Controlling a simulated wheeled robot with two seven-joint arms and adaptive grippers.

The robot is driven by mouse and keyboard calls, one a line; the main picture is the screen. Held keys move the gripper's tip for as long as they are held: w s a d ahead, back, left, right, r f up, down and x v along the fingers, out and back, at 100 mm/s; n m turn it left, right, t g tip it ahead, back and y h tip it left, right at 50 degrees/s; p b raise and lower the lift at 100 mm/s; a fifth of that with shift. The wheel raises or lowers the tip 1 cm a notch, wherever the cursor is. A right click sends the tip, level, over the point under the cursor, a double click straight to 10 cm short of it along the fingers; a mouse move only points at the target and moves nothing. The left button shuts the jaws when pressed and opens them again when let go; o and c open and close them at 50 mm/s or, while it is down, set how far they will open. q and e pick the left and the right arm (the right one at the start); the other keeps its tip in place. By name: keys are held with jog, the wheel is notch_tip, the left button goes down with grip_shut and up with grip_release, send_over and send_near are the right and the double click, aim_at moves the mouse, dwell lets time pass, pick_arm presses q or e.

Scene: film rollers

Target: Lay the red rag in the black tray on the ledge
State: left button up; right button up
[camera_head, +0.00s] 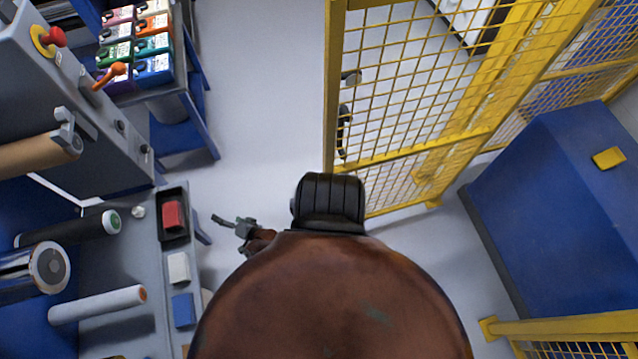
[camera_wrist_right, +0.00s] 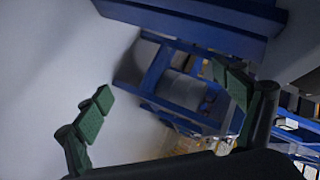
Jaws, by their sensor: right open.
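The red rag (camera_head: 172,214) lies inside the black tray (camera_head: 164,237) on the grey ledge (camera_head: 150,265), left of centre in the head view. My right gripper (camera_head: 231,224) is to the right of the tray, apart from it, over the pale floor. Its green-padded fingers are spread with nothing between them; the open fingers also show in the right wrist view (camera_wrist_right: 163,88). The rag and tray do not show in the wrist view. My left gripper is not in view.
A white item (camera_head: 178,268) and a blue item (camera_head: 183,310) lie on the ledge below the tray. Rollers, including a white one (camera_head: 95,305), stick out at the left. A yellow mesh fence (camera_head: 410,100) and a blue cabinet (camera_head: 555,200) stand right. Pale floor (camera_head: 255,90) is clear.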

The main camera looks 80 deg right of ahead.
jog(key=s+a+f+n+g+y, duration=0.25)
jog(key=s+f+n, duration=0.2)
jog(key=s, duration=0.25)
jog(key=s+a+f+n+g+y, duration=0.1)
jog(key=s+a+f+n, duration=0.25)
jog(key=s+f, duration=0.25)
jog(key=s+a+f+n+g, duration=0.1)
jog(key=s+f+n+g, duration=0.1)
jog(key=s, duration=0.9)
jog(key=s+a+f+n+g+y, duration=0.1)
jog(key=s+a+f+n+g, duration=0.1)
jog(key=s, duration=1)
jog(key=s+a+f+n+g+y, duration=0.1)
jog(key=s+a+f+n+g, duration=0.1)
jog(key=s+f+n+g, duration=0.2)
jog(key=s+f+n, duration=0.1)
jog(key=s+n, duration=0.2)
jog(key=s, duration=0.4)
jog(key=shift+s+f, duration=0.2)
jog(key=shift+s, duration=0.2)
jog(key=shift+c, duration=0.2)
